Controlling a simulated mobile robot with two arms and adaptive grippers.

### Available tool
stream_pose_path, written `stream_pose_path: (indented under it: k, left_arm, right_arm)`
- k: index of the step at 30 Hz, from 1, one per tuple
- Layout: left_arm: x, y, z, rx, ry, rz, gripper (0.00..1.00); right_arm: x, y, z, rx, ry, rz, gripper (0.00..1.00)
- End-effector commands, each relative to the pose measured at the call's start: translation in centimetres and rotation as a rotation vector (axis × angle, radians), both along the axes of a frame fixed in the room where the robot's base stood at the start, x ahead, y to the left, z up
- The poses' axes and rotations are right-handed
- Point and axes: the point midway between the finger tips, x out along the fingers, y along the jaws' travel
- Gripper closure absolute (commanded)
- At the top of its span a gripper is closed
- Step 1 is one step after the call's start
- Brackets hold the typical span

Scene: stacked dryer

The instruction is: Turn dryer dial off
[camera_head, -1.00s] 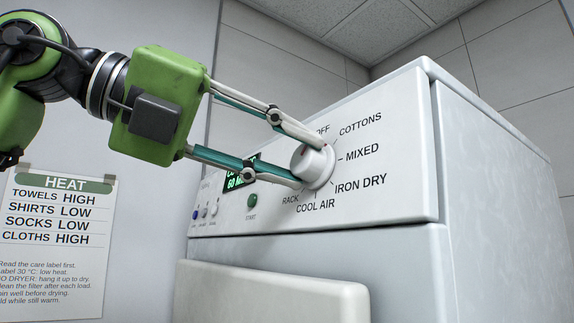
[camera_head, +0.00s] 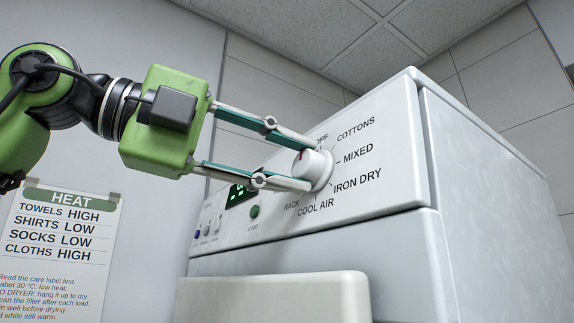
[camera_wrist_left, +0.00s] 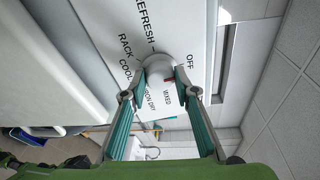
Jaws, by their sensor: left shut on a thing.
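The dryer dial (camera_head: 318,170) is a round white knob on the sloped white front panel, with labels around it: OFF, COTTONS, MIXED, IRON DRY, COOL AIR, RACK. A short red mark shows near the top of its face. My left gripper (camera_head: 311,164) is shut on the dial, one finger above and one below, partly covering OFF. In the left wrist view, the dial (camera_wrist_left: 172,68) sits between the fingertips, with OFF and REFRESH readable beside it. My right gripper is not in view.
A green START button (camera_head: 255,211), small buttons (camera_head: 207,230) and a partly hidden display (camera_head: 240,194) lie left of the dial. A paper HEAT notice (camera_head: 60,245) hangs on the left wall. A pale panel (camera_head: 270,295) juts out below the controls.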

Motion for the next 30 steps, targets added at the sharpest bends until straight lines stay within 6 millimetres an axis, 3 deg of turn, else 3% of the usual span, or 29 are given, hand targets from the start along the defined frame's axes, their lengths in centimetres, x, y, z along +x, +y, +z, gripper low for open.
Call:
stream_pose_path:
  k: [13,14,15,26,30]
  left_arm:
    - [0.0,-0.2,-0.3,0.003,0.012,-0.001,0.94]
    - [0.0,-0.2,-0.3,0.003,0.012,-0.001,0.65]
    - [0.0,-0.2,-0.3,0.003,0.011,-0.001,0.55]
    - [-0.1,0.1,-0.1,-0.003,0.008,0.001,0.55]
    - [-0.6,1.4,0.1,-0.004,0.007,0.003,0.55]
  right_arm:
    - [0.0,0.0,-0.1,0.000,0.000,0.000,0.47]
    - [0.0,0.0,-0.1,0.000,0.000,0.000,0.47]
    - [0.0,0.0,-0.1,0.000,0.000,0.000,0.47]
    - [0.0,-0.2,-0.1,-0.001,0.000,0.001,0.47]
    - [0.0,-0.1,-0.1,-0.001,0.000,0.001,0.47]
